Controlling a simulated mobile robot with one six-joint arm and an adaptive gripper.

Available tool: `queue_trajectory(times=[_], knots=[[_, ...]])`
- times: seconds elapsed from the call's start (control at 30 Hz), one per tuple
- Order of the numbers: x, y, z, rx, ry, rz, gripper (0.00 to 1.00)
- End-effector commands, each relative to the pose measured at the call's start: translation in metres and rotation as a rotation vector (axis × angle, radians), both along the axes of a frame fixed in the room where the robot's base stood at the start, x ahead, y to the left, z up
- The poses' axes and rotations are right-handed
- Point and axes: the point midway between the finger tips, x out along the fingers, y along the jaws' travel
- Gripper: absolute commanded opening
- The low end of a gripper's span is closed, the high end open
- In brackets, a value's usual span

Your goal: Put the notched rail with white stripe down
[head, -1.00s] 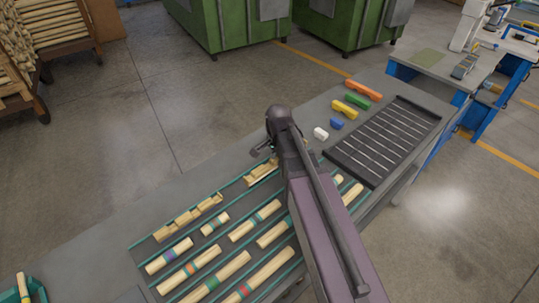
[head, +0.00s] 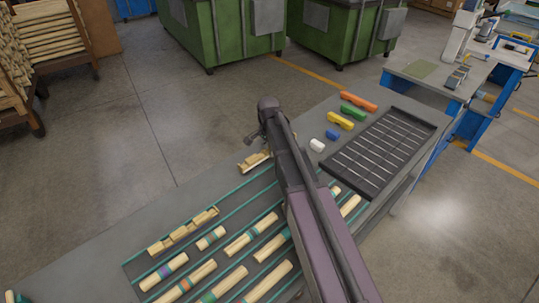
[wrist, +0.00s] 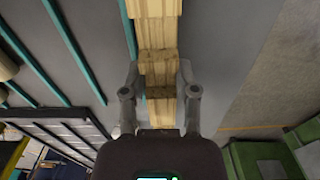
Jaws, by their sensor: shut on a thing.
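The notched rail (head: 256,160) is pale wood with cut notches. In the head view it shows to the left of my arm, over the far edge of the grey bench (head: 105,242). My gripper (wrist: 159,88) is shut on this rail, with one finger on each side. The rail also runs up the middle of the wrist view (wrist: 156,40). I cannot make out a white stripe on it. In the head view my arm hides part of the gripper. Whether the rail touches the bench is unclear.
Another notched rail (head: 183,231) and several banded turned pieces (head: 251,233) lie between teal strips on the bench. A black slotted tray (head: 370,192) stands to the right, beside small coloured blocks (head: 340,120). Green bins (head: 235,30) stand behind.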

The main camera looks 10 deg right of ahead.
Motion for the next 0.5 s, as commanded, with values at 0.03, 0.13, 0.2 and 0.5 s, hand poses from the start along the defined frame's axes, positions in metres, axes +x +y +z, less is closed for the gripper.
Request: queue_trajectory(times=[0.03,0.13,0.2,0.5], knots=[[0.0,0.0,0.0,0.0,0.0,0.0,0.0],[0.0,0.0,0.0,0.0,0.0,0.0,0.0],[0.003,0.0,0.0,0.0,0.0,0.0,0.0],[0.013,0.0,-0.018,0.0,0.0,0.0,0.0]])
